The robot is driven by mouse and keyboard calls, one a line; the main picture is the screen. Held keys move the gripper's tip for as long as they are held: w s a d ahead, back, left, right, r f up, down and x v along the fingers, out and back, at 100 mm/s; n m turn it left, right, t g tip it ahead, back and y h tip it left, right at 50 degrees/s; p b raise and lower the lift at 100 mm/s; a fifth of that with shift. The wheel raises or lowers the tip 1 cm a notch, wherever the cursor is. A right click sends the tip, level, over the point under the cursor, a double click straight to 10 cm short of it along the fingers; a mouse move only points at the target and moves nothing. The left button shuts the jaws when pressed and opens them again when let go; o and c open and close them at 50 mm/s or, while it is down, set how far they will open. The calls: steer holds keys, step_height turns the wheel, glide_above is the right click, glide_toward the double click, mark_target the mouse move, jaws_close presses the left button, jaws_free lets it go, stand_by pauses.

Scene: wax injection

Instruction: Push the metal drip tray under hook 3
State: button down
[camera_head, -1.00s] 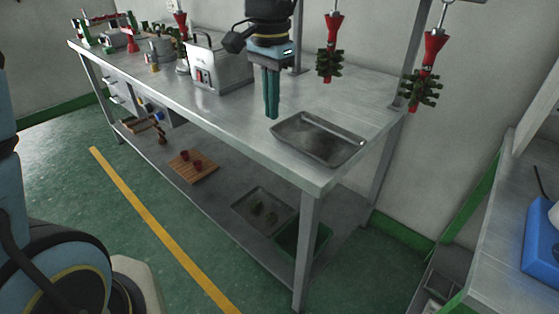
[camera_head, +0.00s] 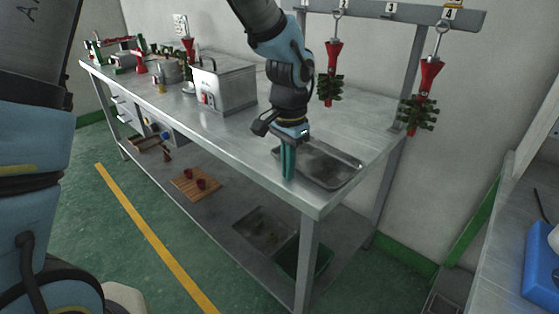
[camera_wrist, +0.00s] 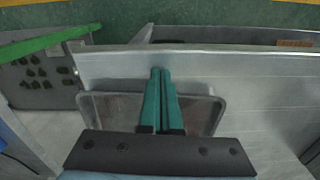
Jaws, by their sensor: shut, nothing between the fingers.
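The metal drip tray (camera_head: 345,181) is a shallow grey rectangular pan lying flat near the right end of the steel bench. My gripper (camera_head: 288,178) is shut and empty, pointing down at the tray's front-left side, near the bench's front edge. The fingers hide part of the tray's near rim; I cannot tell whether they touch it. In the wrist view the shut fingertips (camera_wrist: 160,70) reach past the tray rim (camera_wrist: 105,96) toward the bench edge. The label 3 (camera_head: 391,8) is on the rail above the bench's back; nothing hangs below it.
Red-and-green wax trees hang on either side of label 3, one to its left (camera_head: 331,75) and one to its right (camera_head: 420,100). A metal box machine (camera_head: 225,85) stands left of the tray. Bare bench top (camera_head: 365,115) lies behind the tray.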

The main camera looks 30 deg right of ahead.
steer(key=shift+w+d, duration=0.1)
steer(key=shift+d, duration=0.45)
